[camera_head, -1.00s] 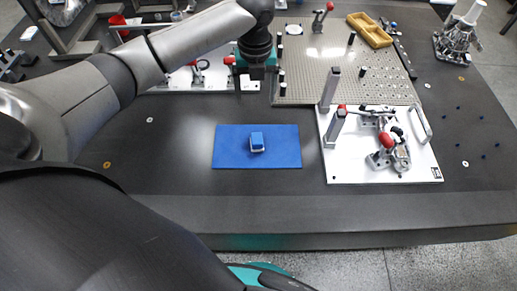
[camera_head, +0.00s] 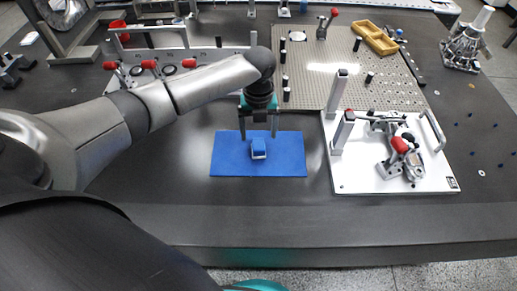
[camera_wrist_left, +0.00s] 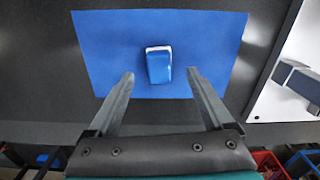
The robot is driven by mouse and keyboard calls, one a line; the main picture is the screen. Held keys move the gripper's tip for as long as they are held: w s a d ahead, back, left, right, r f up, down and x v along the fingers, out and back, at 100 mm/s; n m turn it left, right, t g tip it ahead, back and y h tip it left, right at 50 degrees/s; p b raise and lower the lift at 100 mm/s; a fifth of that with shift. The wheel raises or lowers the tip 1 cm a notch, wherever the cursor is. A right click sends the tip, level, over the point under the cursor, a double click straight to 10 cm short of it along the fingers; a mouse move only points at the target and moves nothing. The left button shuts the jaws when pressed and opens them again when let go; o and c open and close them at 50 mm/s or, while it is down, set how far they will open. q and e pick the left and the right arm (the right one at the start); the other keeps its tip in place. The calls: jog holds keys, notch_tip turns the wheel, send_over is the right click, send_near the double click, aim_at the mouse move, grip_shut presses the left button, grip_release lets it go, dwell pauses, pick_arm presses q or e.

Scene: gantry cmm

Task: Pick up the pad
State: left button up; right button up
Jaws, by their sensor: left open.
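The pad is a small blue block with a white edge (camera_head: 259,149). It lies near the middle of a flat blue mat (camera_head: 228,158) on the dark table. It also shows in the left wrist view (camera_wrist_left: 158,66), with the mat (camera_wrist_left: 110,40) around it. My left gripper (camera_head: 259,134) is open and empty, above the far part of the mat. In the left wrist view its fingertips (camera_wrist_left: 160,74) are spread on either side of the pad's near end, with clear gaps. My right gripper is not in view.
A white fixture plate (camera_head: 360,178) with clamps and two grey posts stands right of the mat. A perforated plate (camera_head: 325,85) and a yellow tray (camera_head: 375,35) are farther back. Red-handled clamps (camera_head: 149,64) are at back left. The table in front of the mat is clear.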

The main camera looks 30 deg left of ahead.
aim_at(258, 144)
pick_arm(q)
jog(key=shift+f, duration=0.3)
jog(key=f, duration=0.1)
jog(key=f+b, duration=0.1)
jog(key=f, duration=0.1)
jog(key=f+b, duration=0.1)
jog(key=shift+s+d+f, duration=0.1)
jog(key=shift+s+f, duration=0.15)
jog(key=shift+f, duration=0.1)
jog(key=shift+r, duration=0.1)
jog(key=c, duration=0.8)
grip_shut()
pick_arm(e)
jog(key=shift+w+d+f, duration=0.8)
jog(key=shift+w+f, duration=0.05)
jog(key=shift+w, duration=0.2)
